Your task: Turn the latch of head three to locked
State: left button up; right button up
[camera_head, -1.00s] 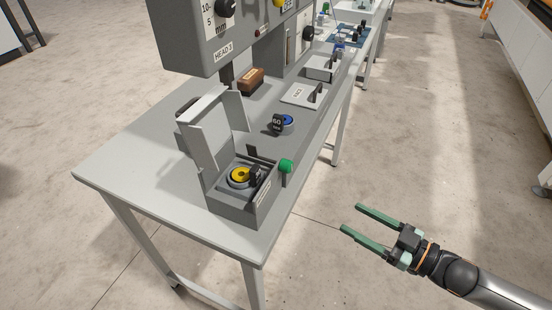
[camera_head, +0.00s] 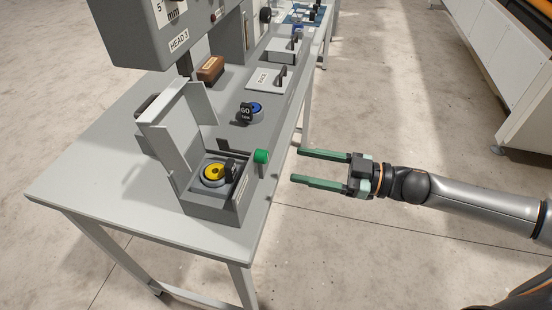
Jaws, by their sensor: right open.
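The machine head labelled HEAD 3 (camera_head: 180,42) is at the upper left. Below it, near the table's front end, stands a grey box (camera_head: 215,211) with its cover raised. A round yellow part with a black piece beside it (camera_head: 214,174) sits inside. A green knob (camera_head: 261,156) stands at the box's right side on a short lever. I cannot tell which of these is the latch. My right gripper (camera_head: 296,166) is open and empty, right of the green knob and apart from it, its fingers pointing left. My left gripper is out of view.
The grey table (camera_head: 75,187) carries a blue spool marked 60 (camera_head: 256,108), a white plate (camera_head: 266,79), a brown block (camera_head: 210,69) and more units farther back. A white cabinet (camera_head: 507,70) stands at the upper right.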

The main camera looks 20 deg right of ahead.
jog(key=x, duration=0.6)
jog(key=shift+w+a+p, duration=0.2)
jog(key=shift+a+p, duration=0.1)
jog(key=shift+p, duration=0.05)
jog(key=shift+c, duration=0.4)
grip_shut()
